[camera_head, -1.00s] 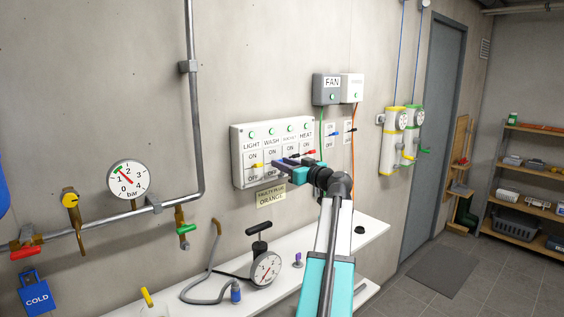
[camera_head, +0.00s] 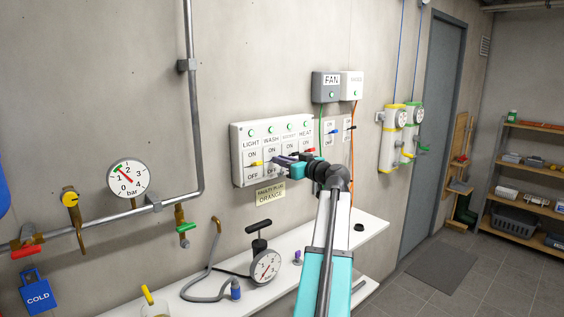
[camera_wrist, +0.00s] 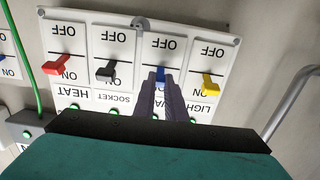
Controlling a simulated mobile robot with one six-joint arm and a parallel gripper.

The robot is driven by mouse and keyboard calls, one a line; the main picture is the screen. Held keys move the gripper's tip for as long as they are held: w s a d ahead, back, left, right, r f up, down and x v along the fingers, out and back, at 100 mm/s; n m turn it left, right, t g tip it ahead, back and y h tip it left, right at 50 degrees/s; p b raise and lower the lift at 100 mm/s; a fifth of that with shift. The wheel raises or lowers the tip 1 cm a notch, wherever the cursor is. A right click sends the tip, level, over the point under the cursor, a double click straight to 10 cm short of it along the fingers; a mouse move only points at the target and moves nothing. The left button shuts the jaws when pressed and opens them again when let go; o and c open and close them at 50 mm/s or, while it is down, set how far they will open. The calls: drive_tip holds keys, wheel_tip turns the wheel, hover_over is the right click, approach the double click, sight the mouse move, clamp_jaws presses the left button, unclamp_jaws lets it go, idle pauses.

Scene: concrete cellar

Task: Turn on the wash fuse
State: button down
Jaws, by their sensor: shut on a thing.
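The white fuse panel (camera_head: 243,177) is on the wall, with LIGHT, WASH, SOCKET and HEAT switches. In the upside-down wrist view, the wash switch has a blue lever (camera_wrist: 160,73) between the yellow light lever (camera_wrist: 210,85) and the black socket lever (camera_wrist: 106,72). The red heat lever (camera_wrist: 58,67) is at the left. My gripper (camera_wrist: 160,82) is shut on the blue lever; its fingers hide the lever's lower part and the wash ON mark in that view. In the head view my gripper (camera_head: 279,160) covers the wash lever, so its exact setting is unclear. The panel's lamps look green.
A white shelf (camera_head: 340,240) below carries a pump with a dial (camera_head: 266,266). A FAN box (camera_head: 326,86) and orange cable are right of the panel. A grey pipe (camera_head: 191,120) runs at the left. The floor at the right is mostly clear.

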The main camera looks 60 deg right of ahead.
drive_tip(key=shift+w+r+g, duration=0.1)
drive_tip(key=shift+r+g, duration=0.2)
drive_tip(key=shift+g, duration=0.1)
drive_tip(key=c, duration=1.8)
unclamp_jaws()
drive_tip(key=b+v, duration=0.3)
drive_tip(key=v, duration=1.1)
drive_tip(key=shift+b, duration=0.3)
drive_tip(key=shift+d, duration=0.1)
